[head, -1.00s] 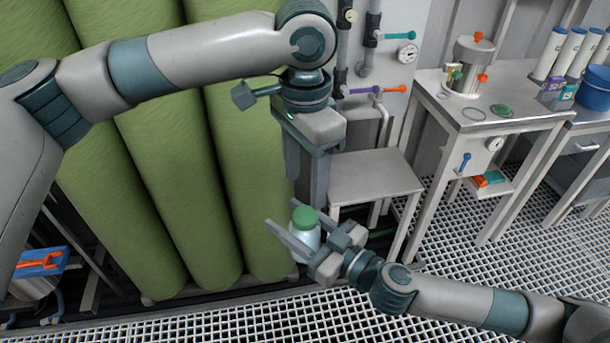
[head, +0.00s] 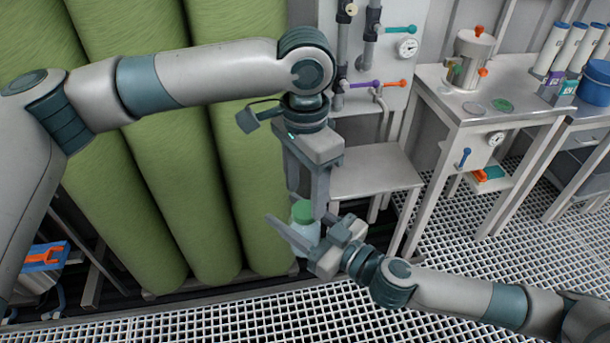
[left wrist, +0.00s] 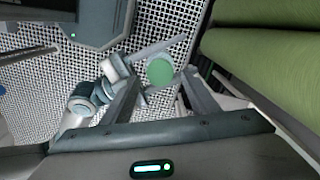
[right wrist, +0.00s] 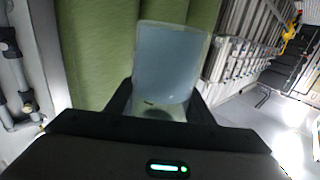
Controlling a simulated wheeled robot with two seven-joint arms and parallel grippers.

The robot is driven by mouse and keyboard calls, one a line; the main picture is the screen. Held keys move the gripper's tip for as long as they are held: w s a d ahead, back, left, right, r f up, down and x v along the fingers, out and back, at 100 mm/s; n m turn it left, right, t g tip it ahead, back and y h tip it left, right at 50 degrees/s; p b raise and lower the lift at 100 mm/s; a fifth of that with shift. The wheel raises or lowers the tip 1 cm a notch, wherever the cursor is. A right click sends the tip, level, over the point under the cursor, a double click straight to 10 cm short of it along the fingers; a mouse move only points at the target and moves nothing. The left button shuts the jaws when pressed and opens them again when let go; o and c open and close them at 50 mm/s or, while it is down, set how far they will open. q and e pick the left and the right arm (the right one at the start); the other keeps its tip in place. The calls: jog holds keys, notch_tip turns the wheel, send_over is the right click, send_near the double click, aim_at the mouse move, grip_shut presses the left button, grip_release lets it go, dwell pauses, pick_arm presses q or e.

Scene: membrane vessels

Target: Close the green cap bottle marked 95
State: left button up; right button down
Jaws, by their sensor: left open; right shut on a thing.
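The bottle (head: 306,240) has a pale, translucent body and a green cap (head: 302,211) on its top. My right gripper (head: 300,232) is shut on its body and holds it roughly upright in the air. The body fills the space between the fingers in the right wrist view (right wrist: 170,65). I cannot read any number on it. My left gripper (head: 306,188) points down just above the cap, open and empty. In the left wrist view the round cap top (left wrist: 160,71) shows between and beyond the open fingers. I cannot tell whether the cap is tight.
Large green membrane cylinders (head: 150,150) stand behind and left. A small grey table (head: 375,168) stands behind the grippers. The grating floor (head: 480,250) is open in front.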

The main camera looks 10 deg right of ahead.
aim_at(305, 209)
pick_arm(q)
jog(key=shift+f, duration=1.85)
jog(key=c, duration=1.1)
jog(key=o, duration=1.3)
jog(key=shift+c, duration=0.2)
jog(key=shift+r, duration=0.1)
